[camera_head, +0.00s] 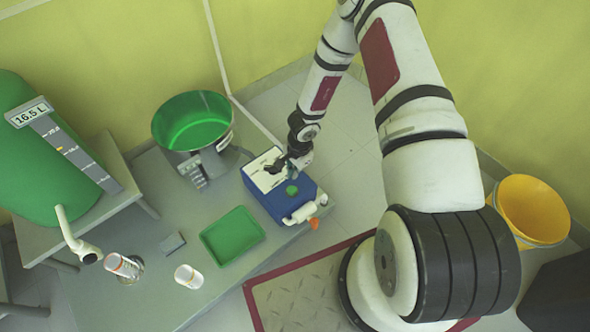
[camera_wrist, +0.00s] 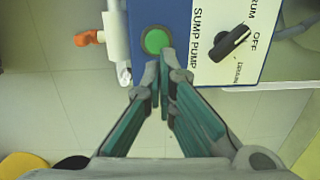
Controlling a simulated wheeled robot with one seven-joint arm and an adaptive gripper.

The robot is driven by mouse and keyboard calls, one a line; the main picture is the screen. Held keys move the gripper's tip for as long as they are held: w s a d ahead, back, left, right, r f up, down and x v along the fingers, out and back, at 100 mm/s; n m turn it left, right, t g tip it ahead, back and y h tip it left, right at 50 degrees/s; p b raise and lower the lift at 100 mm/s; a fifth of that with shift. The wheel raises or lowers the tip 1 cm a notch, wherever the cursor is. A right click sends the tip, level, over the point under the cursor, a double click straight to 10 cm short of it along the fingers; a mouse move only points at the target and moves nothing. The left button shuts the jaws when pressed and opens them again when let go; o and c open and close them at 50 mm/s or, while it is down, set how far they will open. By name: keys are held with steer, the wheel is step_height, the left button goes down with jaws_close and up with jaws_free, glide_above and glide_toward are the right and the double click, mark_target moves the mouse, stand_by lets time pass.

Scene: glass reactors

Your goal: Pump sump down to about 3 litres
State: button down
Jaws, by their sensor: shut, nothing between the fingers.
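The blue pump box (camera_head: 262,203) stands on the grey bench, and its white panel reads "SUMP PUMP" in the wrist view. A round green button (camera_wrist: 155,40) sits on its blue face; it also shows in the head view (camera_head: 292,190). A black selector knob (camera_wrist: 230,43) has its white-marked end towards the word "OFF". My gripper (camera_wrist: 163,76) is shut and empty, its tips beside the green button; I cannot tell whether they touch it. It also shows over the box in the head view (camera_head: 293,168). A green-lined basin (camera_head: 193,121) with a small scale stands behind the box; its liquid level is unclear.
A green drum (camera_head: 30,150) at the left has a display reading 16.5 L (camera_head: 29,113). A green tray (camera_head: 232,236), two small containers (camera_head: 123,265) (camera_head: 188,276) and a grey block (camera_head: 173,242) are on the bench. A yellow bucket (camera_head: 533,210) stands right.

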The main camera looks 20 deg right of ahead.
mark_target(292, 188)
steer(key=f+b, duration=0.1)
steer(key=f, duration=0.1)
steer(key=f+b, duration=0.1)
steer(key=f, duration=0.2)
steer(key=f+b, duration=0.1)
steer(key=f, duration=0.2)
steer(key=shift+w+a+f+b, duration=0.2)
steer(key=shift+w+a+b, duration=0.1)
steer(key=shift+a, duration=0.1)
steer(key=shift+s+f+b, duration=0.15)
steer(key=shift+f+b, duration=0.2)
steer(key=shift+f, duration=0.75)
step_height(292, 188, up, 14)
steer(key=d+p, duration=0.1)
steer(key=p, duration=0.6)
steer(key=shift+s+d+r, duration=0.15)
steer(key=shift+s, duration=0.05)
stand_by(0.9)
